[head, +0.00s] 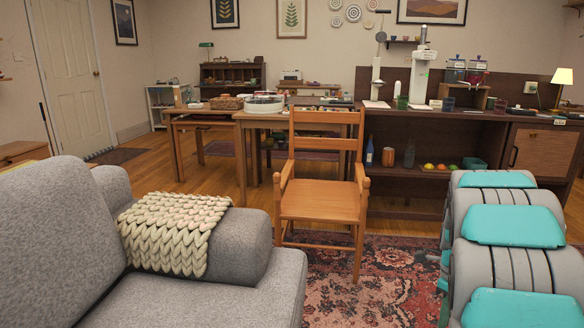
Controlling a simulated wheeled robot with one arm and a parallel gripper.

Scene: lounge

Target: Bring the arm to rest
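My arm (510,240) fills the lower right of the head view, with thick grey links and teal covers. It appears folded close to the camera, in front of the cabinet's right part. My gripper is not visible, so its fingers and anything in them cannot be seen.
A grey sofa (60,230) with a knitted cream throw (172,232) stands at left. A wooden armchair (320,200) stands in the middle, near a patterned rug (385,275). Behind are a wooden table (250,119), a dark cabinet (400,185) and a lit lamp (563,77). Wooden floor shows between sofa and table.

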